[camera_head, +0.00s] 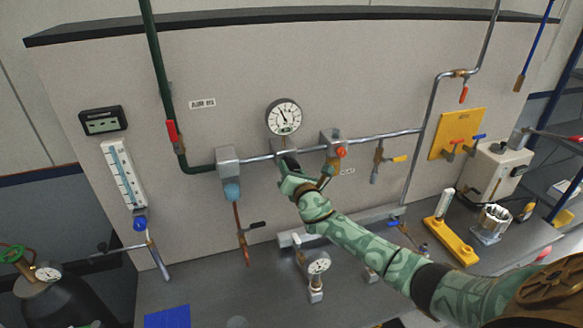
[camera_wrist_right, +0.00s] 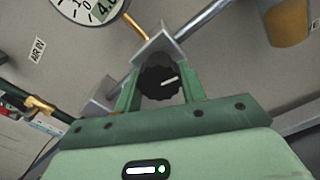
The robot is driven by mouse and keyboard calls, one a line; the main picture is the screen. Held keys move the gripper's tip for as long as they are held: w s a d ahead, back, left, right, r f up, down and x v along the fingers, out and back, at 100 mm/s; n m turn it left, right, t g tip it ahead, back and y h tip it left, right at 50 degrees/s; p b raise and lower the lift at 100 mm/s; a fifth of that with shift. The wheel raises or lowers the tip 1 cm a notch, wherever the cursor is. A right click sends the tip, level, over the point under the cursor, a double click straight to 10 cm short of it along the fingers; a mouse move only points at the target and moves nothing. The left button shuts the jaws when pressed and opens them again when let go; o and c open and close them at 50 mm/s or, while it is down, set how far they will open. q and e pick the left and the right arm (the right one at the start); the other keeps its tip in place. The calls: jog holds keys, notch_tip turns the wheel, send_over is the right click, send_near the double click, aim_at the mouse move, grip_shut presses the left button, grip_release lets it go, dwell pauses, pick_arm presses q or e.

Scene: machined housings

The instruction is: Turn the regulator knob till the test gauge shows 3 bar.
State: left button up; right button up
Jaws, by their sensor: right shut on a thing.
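The black ribbed regulator knob (camera_wrist_right: 158,84) with a white pointer line sits on a grey block (camera_wrist_right: 160,45) on the wall pipe. My right gripper (camera_wrist_right: 160,90) is shut on this knob, one green finger on each side. In the head view my right gripper (camera_head: 287,160) reaches the pipe just below a round white wall gauge (camera_head: 284,117), and hides most of the knob. The gauge needle points up and left; its numbers are too small to read there. In the right wrist view the gauge (camera_wrist_right: 88,8) is cut off, with part of a green readout starting with 4. My left gripper is not in view.
A smaller gauge (camera_head: 319,265) stands on the bench below my right arm.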

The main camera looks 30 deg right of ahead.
jog(key=shift+n+p, duration=0.35)
jog(key=shift+n, duration=0.85)
jog(key=o, duration=1)
jog(key=shift+c, duration=0.2)
jog(key=shift+s, duration=0.1)
jog(key=v, duration=1.6)
jog(key=shift+s+f, duration=0.1)
jog(key=shift+f, duration=0.05)
